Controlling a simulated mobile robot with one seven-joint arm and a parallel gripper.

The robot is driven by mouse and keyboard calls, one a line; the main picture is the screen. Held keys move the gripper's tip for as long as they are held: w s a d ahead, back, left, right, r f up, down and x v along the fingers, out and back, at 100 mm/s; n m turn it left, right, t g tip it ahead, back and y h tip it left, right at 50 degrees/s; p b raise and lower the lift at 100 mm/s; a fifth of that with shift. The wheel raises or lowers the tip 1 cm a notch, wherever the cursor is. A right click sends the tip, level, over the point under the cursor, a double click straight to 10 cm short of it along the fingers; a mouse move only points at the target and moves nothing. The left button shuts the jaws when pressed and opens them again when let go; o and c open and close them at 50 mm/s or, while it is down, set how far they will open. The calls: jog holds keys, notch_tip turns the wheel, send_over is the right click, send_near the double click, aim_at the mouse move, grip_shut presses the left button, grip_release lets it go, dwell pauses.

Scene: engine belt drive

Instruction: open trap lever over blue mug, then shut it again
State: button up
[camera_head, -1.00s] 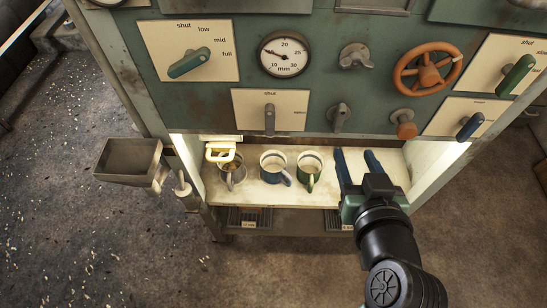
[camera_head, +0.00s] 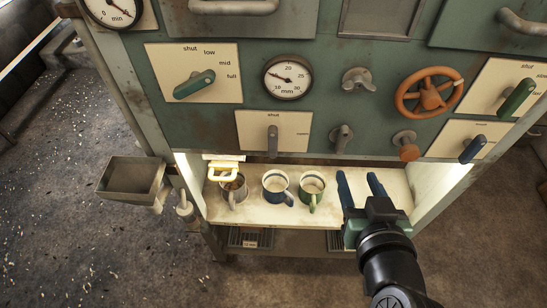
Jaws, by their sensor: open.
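The trap lever (camera_head: 272,140) is a grey handle on a cream plate (camera_head: 251,131) marked "shut" at the top and "open" at the right. It stands vertical, in line with "shut". The blue mug (camera_head: 273,191) stands upright on the lit shelf below it, with its handle toward the front right. My gripper (camera_head: 359,177) is open and empty, its two blue fingers pointing into the shelf bay to the right of the mugs. It is apart from the lever and below and to the right of it.
A grey mug (camera_head: 234,195) with brown contents is left of the blue mug, and a green mug (camera_head: 311,191) is right of it. Beside the lever is a grey knob (camera_head: 341,138). An orange wheel (camera_head: 428,95) is farther right.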

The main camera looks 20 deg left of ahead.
jog(key=shift+o, duration=0.3)
jog(key=t+y+b, duration=0.1)
jog(key=t, duration=0.3)
send_near(272, 139)
jog(key=p+x, duration=0.4)
jog(key=x, duration=0.3)
jog(key=shift+w+a+r, duration=0.1)
jog(key=shift+w, duration=0.3)
jog(key=shift+p+x, duration=0.3)
jog(key=shift+x, duration=0.5)
grip_shut()
